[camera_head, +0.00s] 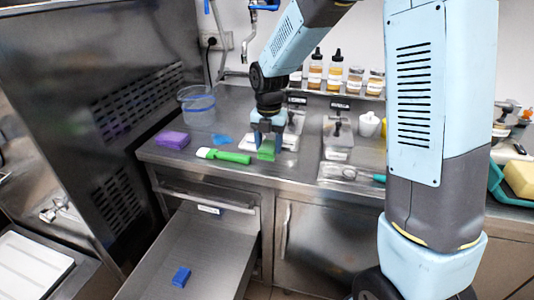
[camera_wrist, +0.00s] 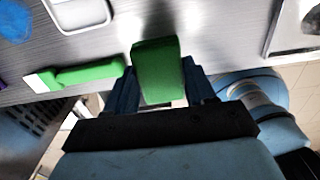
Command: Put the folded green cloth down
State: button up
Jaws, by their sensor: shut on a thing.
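The folded green cloth (camera_head: 267,150) is between the fingers of my gripper (camera_head: 268,140), over the counter near its front edge in the head view. In the wrist view the cloth (camera_wrist: 156,70) stands out beyond the fingers of my gripper (camera_wrist: 163,90), which are shut on it. I cannot tell whether the cloth touches the counter. The steel counter (camera_head: 180,186) lies under and around it.
A green-handled tool (camera_head: 224,155) lies left of the cloth. A purple sponge (camera_head: 173,140), a blue piece (camera_head: 221,139) and a clear tub (camera_head: 197,107) are farther left. An open drawer (camera_head: 205,245) holding a blue block (camera_head: 181,277) juts out below. Bottles (camera_head: 315,70) stand behind.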

jog(key=shift+w+a+f, duration=0.2)
jog(key=shift+w+f, duration=0.25)
jog(key=shift+f, duration=1.7)
jog(key=o, duration=1.1)
